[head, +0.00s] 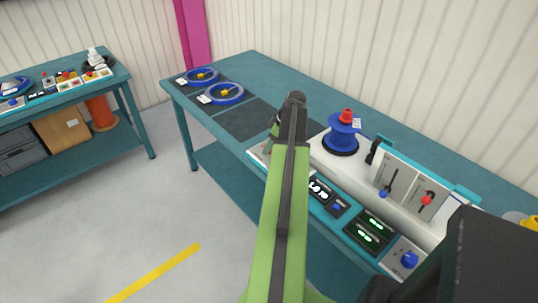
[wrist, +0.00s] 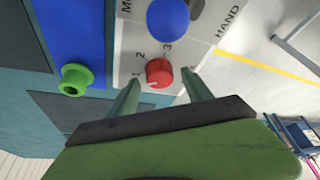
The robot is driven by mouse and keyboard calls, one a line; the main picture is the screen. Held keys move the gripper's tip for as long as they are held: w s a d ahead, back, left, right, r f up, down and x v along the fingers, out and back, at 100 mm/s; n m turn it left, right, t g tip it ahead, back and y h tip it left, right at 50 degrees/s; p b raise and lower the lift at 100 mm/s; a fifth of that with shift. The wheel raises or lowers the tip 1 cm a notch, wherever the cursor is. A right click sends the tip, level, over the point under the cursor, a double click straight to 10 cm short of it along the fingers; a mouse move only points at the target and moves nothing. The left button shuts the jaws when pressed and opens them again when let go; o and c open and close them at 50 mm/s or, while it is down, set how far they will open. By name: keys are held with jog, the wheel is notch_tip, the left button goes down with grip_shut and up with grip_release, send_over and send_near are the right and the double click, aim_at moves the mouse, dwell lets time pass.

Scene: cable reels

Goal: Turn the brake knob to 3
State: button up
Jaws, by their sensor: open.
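The brake knob (wrist: 159,73) is a small red round knob on a light panel (wrist: 128,40), with the numbers 1, 2 and 3 printed around it. A pale mark shows on its lower left edge, but I cannot tell for sure which number it points to. My gripper (wrist: 160,76) is open, with one finger on each side of the red knob in the wrist view. I cannot tell whether the fingers touch it. In the head view my arm hides the knob and most of the gripper, above the left end of the console.
A larger blue knob (wrist: 168,18) sits close beyond the red one, near the print "HAND". In the head view a blue reel (head: 341,138) and a lever panel (head: 405,186) stand farther right.

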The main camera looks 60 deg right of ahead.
jog(key=shift+w+f, duration=0.1)
jog(key=shift+f, duration=0.15)
grip_shut()
jog(key=shift+a, duration=0.1)
